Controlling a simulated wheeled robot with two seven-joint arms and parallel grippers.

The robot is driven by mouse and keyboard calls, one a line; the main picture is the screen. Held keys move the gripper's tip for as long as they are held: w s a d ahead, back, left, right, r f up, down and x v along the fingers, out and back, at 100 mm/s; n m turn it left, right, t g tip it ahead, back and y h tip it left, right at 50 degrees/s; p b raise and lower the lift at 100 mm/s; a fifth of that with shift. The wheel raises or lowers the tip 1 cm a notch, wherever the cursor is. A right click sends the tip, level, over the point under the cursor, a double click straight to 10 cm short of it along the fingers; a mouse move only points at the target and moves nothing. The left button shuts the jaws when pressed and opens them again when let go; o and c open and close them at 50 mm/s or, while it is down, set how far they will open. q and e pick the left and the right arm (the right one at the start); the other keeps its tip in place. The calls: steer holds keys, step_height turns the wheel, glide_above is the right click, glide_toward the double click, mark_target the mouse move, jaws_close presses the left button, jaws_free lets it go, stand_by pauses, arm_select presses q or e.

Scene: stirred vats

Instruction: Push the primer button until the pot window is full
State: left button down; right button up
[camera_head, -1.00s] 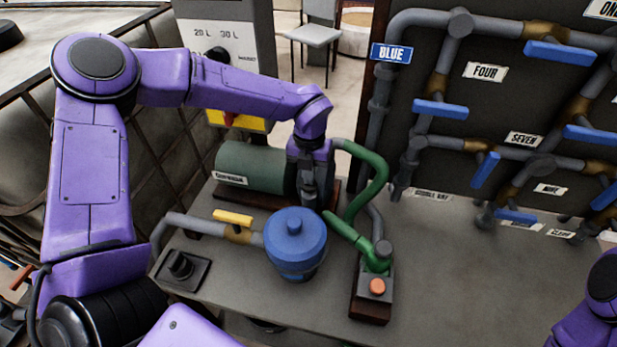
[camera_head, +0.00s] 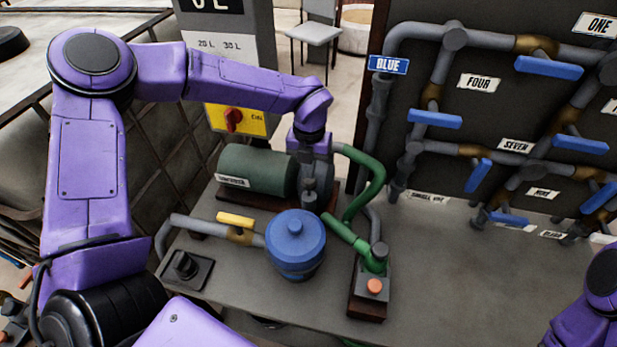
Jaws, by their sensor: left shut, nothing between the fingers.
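My left gripper (camera_head: 309,203) points down and is shut, with nothing held. It shows just behind the blue lidded pot (camera_head: 296,250), in front of the right end of the green motor (camera_head: 256,172). Whether it touches anything there I cannot tell. The pot has a round knob on its lid; no window shows on the side I see. An orange-red button (camera_head: 374,286) sits on a small block right of the pot, clear of the gripper. It may be the primer button, but no label is readable. My right gripper is out of view; only part of that arm shows at the lower right.
A pipe with a yellow handle (camera_head: 235,219) runs left from the pot. A black knob (camera_head: 184,265) stands at the bench's left. A green hose (camera_head: 372,185) curves behind the button block. A pipe panel with blue handles (camera_head: 435,119) stands behind. The bench's right is clear.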

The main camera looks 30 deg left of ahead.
arm_select(q)
steer(key=shift+r, duration=0.1)
step_height(320, 180, up, 6)
steer(key=p, duration=0.5)
stand_by(0.4)
